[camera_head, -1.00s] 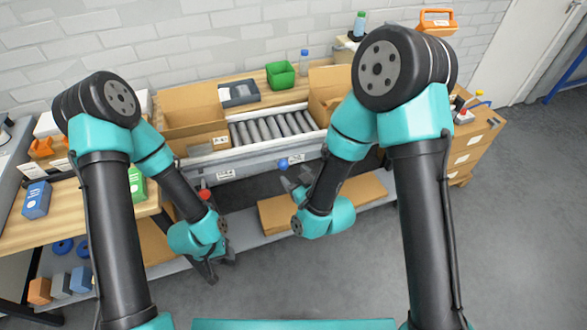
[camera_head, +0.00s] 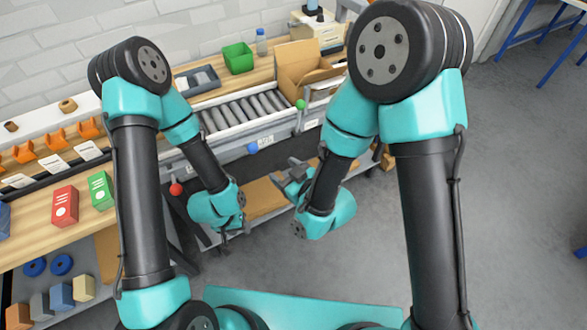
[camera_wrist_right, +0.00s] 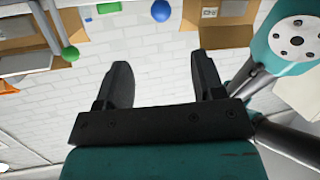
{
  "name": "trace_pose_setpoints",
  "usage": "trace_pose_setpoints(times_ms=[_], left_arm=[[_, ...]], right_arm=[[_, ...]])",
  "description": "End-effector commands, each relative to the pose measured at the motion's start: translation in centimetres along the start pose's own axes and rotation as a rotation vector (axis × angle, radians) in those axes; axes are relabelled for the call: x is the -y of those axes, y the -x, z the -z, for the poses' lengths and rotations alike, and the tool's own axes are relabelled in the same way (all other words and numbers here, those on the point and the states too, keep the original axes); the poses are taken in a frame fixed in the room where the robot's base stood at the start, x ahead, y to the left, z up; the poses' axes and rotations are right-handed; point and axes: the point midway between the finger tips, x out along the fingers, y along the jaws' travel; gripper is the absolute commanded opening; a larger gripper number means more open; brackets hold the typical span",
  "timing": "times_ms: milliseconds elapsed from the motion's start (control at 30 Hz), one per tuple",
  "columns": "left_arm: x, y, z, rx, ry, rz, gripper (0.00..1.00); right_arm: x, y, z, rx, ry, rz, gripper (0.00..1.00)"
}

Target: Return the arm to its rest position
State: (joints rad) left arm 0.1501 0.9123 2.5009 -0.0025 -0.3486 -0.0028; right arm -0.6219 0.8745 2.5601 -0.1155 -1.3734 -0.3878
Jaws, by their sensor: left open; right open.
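Both my teal and black arms are bent, with their grippers low in front of me. My right gripper (camera_head: 290,178) is open. In the right wrist view its two dark fingers (camera_wrist_right: 162,78) stand wide apart with nothing between them. My left gripper (camera_head: 229,242) hangs under the left wrist in the head view. It is small and partly hidden by the wrist, and no object shows in it. Neither gripper touches anything that I can see.
A roller conveyor (camera_head: 243,112) runs behind the arms, with an open carton (camera_head: 300,66) and a green bin (camera_head: 238,58) near it. A wooden bench (camera_head: 35,238) at left holds a red box (camera_head: 65,206) and a green box (camera_head: 101,190). Floor at right (camera_head: 510,200) is clear.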

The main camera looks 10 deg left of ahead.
Motion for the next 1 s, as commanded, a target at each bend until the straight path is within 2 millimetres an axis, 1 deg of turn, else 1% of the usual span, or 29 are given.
trace_pose_setpoints(times_ms=[500, 633, 667, 767, 867, 1000], left_arm=[[0.0, 0.0, 0.0, 0.000, 0.000, 0.000, 0.43], [0.0, 0.0, 0.0, 0.000, 0.000, 0.000, 0.43], [0.0, 0.0, 0.0, 0.000, 0.000, 0.000, 0.43], [0.0, 0.0, 0.0, 0.000, 0.000, 0.000, 0.43], [0.0, 0.0, 0.0, 0.000, 0.000, 0.000, 0.43], [0.0, 0.0, 0.0, 0.000, 0.000, 0.000, 0.43]], right_arm=[[0.1, 0.0, 0.0, 0.001, 0.000, 0.003, 0.62], [-0.7, 0.1, -0.8, 0.028, -0.019, -0.008, 0.62], [-1.0, 0.2, -1.3, 0.044, -0.030, -0.013, 0.62], [-2.8, 0.8, -3.5, 0.117, -0.081, -0.039, 0.62], [-5.0, 2.0, -6.7, 0.223, -0.161, -0.075, 0.62], [-8.1, 4.6, -11.9, 0.393, -0.308, -0.133, 0.62]])
